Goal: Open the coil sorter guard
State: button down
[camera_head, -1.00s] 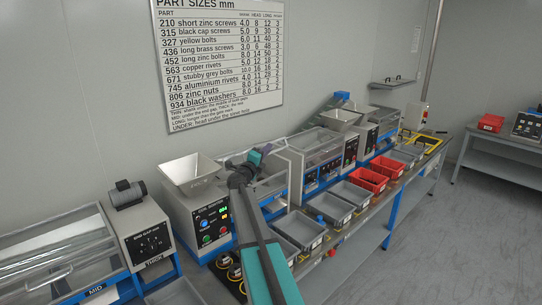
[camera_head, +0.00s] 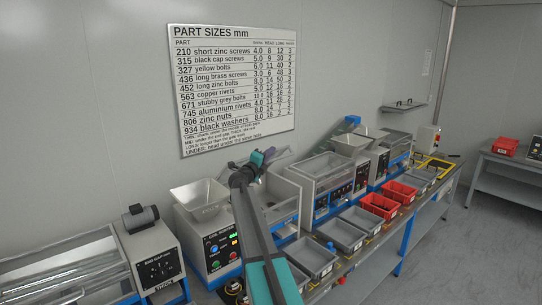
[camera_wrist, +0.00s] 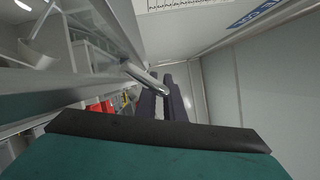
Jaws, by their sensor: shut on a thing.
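The coil sorter (camera_head: 215,248) stands left of centre in the head view, a grey box with lit buttons and a pale hopper on top. Its clear guard (camera_head: 236,164) is tilted up behind my gripper and partly hidden by my arm. My gripper (camera_head: 264,155) is high over the sorter's trough. In the wrist view, the dark fingers of my gripper (camera_wrist: 160,86) are shut on a pale metal bar, the guard's handle (camera_wrist: 141,75). The far end of the handle is between the fingers.
A neighbouring machine with a clear cover (camera_head: 325,167) stands close on the right. A box with a motor (camera_head: 151,258) stands on the left. Grey bins (camera_head: 311,257) and red bins (camera_head: 378,205) line the bench front. A part-size board (camera_head: 240,90) hangs on the wall behind.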

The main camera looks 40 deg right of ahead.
jog(key=c, duration=1.9)
grip_release()
jog(key=shift+o, duration=0.2)
jog(key=b+v, duration=0.5)
jog(key=v, duration=0.8)
jog(key=shift+a, duration=0.35)
jog(key=shift+s, duration=0.15)
